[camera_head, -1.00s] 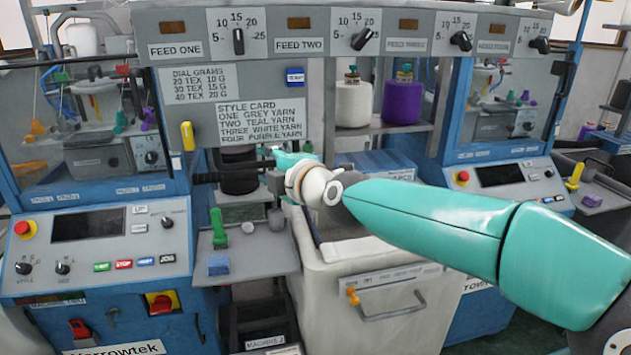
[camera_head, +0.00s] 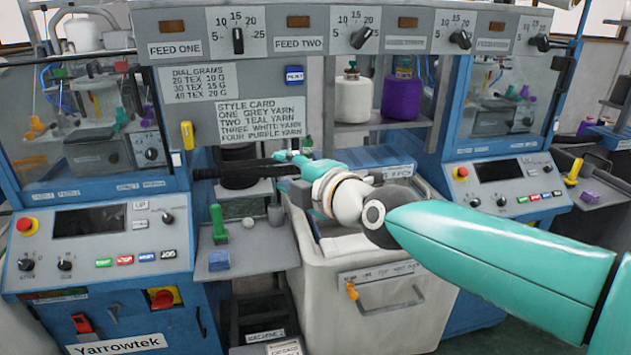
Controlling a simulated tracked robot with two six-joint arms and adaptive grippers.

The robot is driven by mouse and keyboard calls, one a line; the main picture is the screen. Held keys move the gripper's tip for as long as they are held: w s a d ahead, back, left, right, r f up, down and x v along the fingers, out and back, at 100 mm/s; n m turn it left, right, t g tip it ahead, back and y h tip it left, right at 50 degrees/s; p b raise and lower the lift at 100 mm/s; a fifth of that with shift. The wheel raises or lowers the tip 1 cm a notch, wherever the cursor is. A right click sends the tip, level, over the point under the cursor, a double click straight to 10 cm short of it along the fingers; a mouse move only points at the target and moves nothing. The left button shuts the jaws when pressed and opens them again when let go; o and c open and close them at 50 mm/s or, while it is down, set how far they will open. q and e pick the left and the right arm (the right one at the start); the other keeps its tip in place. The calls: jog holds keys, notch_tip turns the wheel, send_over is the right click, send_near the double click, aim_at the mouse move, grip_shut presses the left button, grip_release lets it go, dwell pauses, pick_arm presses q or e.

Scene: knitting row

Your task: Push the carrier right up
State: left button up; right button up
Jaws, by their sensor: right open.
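No part is plainly labelled as the carrier, and I cannot tell which one it is. A dark grey block (camera_head: 100,152) sits behind the clear window of the left machine, low and to the right. My right arm comes in from the right with teal links. Its black gripper (camera_head: 215,172) points left, in front of the gap between the two machines, close to the left machine's right edge. It looks empty, and its fingertips are small and partly merge with the dark parts behind. My left gripper is not in view.
A left control panel (camera_head: 95,240) has buttons and a screen. A side tray (camera_head: 255,250) holds a green peg (camera_head: 218,225) and a blue block (camera_head: 218,260). A pale bin (camera_head: 345,270) stands below my right arm. White yarn (camera_head: 353,100) and purple yarn (camera_head: 401,100) stand on a shelf.

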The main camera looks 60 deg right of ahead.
jog(key=v, duration=0.7)
jog(key=shift+s+a, duration=0.15)
jog(key=shift+s, duration=0.15)
jog(key=shift+r, duration=0.1)
dwell(0.8)
